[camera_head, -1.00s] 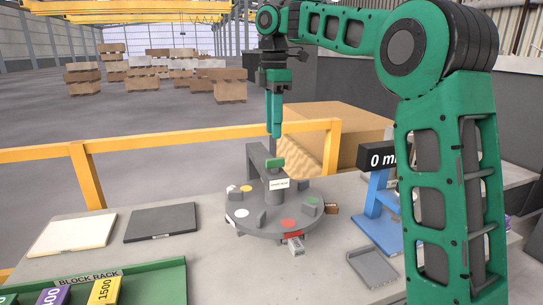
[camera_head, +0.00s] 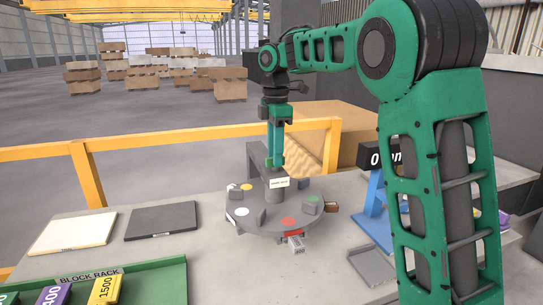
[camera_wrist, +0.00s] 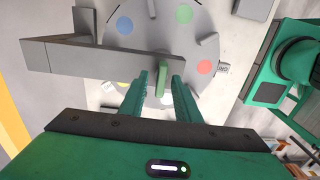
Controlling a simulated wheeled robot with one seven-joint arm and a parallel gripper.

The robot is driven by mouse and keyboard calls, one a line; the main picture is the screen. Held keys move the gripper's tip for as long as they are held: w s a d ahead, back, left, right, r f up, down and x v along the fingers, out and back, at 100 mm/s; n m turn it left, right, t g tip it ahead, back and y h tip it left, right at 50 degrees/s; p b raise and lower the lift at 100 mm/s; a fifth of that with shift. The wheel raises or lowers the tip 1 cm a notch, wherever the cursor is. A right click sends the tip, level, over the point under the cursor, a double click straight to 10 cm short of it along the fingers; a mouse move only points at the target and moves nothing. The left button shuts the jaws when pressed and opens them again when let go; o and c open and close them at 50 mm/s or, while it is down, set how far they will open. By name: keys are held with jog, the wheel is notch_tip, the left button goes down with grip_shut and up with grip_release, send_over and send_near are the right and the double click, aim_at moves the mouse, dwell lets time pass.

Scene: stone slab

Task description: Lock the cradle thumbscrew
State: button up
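The thumbscrew, a green bar-shaped knob (camera_wrist: 162,74), sits on the end of a grey overhanging arm (camera_wrist: 105,56) above a round turntable. In the wrist view the bar stands lengthwise, nearly in line with my fingers. My gripper (camera_wrist: 161,82) is open, with one finger to each side of the knob and a visible gap on both sides. In the head view my gripper (camera_head: 275,163) points straight down over the arm and largely hides the knob. The grey turntable (camera_head: 262,220) carries coloured discs and small grey blocks.
A blue stand with a black display (camera_head: 375,157) is to the right, partly behind my arm. A grey plate (camera_head: 160,219) and a white plate (camera_head: 73,233) lie left. The green block rack (camera_head: 150,283) is front left. A yellow rail (camera_head: 90,176) runs behind.

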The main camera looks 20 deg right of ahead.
grip_shut()
jog(key=shift+a, duration=0.15)
